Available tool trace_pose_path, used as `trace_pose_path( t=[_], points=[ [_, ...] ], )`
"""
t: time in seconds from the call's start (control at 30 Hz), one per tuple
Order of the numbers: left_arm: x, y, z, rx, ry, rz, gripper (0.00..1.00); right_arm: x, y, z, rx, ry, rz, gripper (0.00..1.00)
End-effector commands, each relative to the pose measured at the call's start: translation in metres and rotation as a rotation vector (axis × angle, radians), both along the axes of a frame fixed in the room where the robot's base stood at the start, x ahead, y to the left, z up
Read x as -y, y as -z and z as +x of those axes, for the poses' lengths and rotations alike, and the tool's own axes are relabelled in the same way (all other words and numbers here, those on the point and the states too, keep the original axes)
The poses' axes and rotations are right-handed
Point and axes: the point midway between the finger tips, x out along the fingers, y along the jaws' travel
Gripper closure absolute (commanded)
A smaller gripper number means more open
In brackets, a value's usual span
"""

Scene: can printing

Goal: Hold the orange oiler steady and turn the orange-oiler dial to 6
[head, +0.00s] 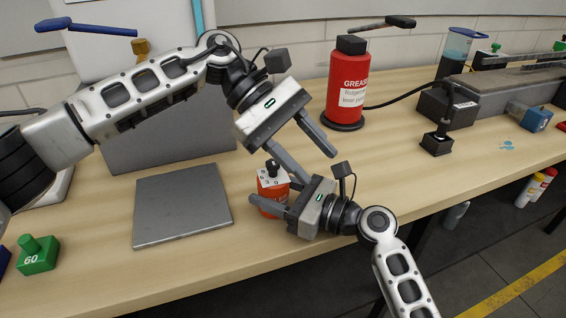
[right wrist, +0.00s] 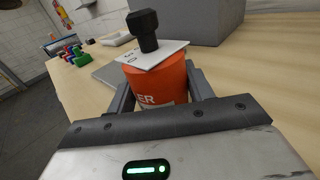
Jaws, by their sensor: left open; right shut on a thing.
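The orange oiler (head: 270,206) stands on the wooden table, partly hidden by my right gripper. Its white dial plate (head: 272,181) with small dark numerals and black knob (head: 271,167) are on top. My right gripper (head: 270,195) is shut on the oiler's body, with one finger on either side. In the right wrist view the orange body (right wrist: 158,84), the tilted white plate (right wrist: 152,55) and the black knob (right wrist: 146,28) show clearly. My left gripper (head: 319,167) is open and empty, up and to the right of the knob, apart from it. The dial's setting is unreadable.
A red grease can (head: 347,85) stands behind, right of my left gripper. A grey flat plate (head: 182,205) lies left of the oiler. A green block marked 60 (head: 38,254) is at the far left. The table's front edge runs close below the oiler.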

Motion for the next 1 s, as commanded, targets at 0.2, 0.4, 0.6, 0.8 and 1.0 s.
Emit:
trace_pose_path(
  t=[0.2,0.4,0.6,0.8,1.0],
  points=[
    [-0.023,0.010,0.005,-0.337,-0.245,-0.374,0.57,0.000,0.000,0.000,0.000,0.000,-0.001,0.80],
    [-0.089,0.032,0.028,-0.489,-0.536,-0.510,0.57,0.000,0.000,0.000,0.000,0.000,-0.001,0.80],
    [-0.138,0.050,0.037,-0.548,-0.723,-0.552,0.57,0.000,0.000,0.000,0.000,0.000,-0.001,0.80],
    [-0.146,0.055,0.040,-0.561,-0.775,-0.561,0.57,0.000,0.000,0.000,0.000,-0.001,-0.001,0.80],
    [-0.114,0.054,0.043,-0.561,-0.772,-0.561,0.57,0.000,0.000,0.000,0.000,-0.001,-0.001,0.80]
  ],
)
